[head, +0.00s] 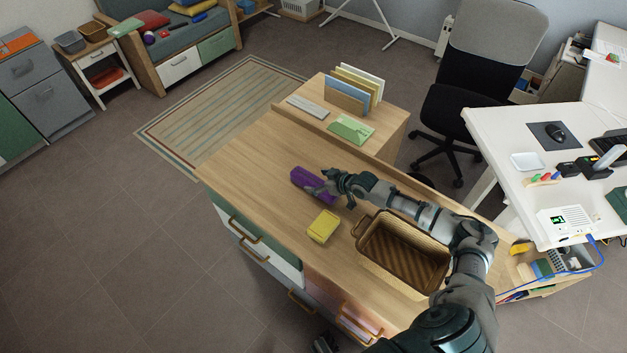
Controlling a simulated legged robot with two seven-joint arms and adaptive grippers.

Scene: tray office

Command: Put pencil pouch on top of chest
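The purple pencil pouch (304,177) is at the middle of the wooden top of the chest (245,165); whether it rests there or is just above it I cannot tell. My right gripper (322,182) is at the pouch's right end, with its fingers over or around that end. Whether they are shut on it is too small to tell. A small dark part at the bottom edge (325,343), beside the chest's front, may be my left gripper; its fingers are not clear.
A yellow block-like item (323,226) and a brown basket (372,227) share the top with the pouch. A raised section behind holds upright folders (346,98), a green item (351,129) and a grey item (308,107). The left part of the top is clear.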

